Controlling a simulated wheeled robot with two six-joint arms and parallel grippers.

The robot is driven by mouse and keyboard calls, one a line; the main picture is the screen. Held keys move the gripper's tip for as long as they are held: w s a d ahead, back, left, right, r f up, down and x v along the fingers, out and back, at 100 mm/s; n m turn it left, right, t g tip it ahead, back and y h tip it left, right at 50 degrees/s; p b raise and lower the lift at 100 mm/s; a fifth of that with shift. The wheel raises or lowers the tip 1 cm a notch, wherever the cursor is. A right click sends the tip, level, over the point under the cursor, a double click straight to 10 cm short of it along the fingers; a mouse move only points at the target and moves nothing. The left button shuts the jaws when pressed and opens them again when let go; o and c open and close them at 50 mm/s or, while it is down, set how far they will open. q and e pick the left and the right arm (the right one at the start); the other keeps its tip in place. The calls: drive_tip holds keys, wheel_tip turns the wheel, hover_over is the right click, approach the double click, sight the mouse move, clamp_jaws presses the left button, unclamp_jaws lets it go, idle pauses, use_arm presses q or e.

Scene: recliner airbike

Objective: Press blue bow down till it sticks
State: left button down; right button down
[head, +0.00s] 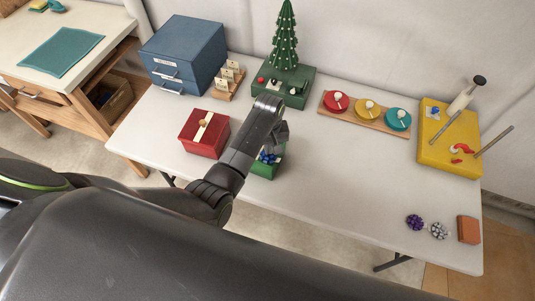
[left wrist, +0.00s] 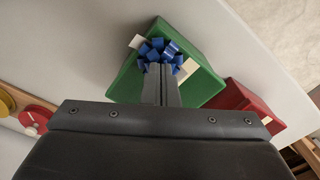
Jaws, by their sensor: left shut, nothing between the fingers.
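The blue bow (head: 268,157) sits on top of the green gift box (head: 268,170) near the table's front edge in the head view. In the left wrist view the blue bow (left wrist: 158,52) lies on a cream ribbon across the green box (left wrist: 198,90). My left gripper (left wrist: 160,70) is shut with nothing between its fingers, and its tips overlap the near side of the bow; I cannot tell if they touch it. In the head view my left arm hides part of the box. My right gripper is in neither view.
A red gift box (head: 204,135) stands just left of my left arm. Purple (head: 415,222) and silver (head: 439,231) bows lie front right. The table's middle right is clear.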

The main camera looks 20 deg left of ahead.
use_arm(q)
drive_tip(key=shift+s+f, duration=0.15)
drive_tip(key=shift+r+p, duration=1)
drive_tip(key=shift+r, duration=2.6)
drive_tip(key=shift+w, duration=0.2)
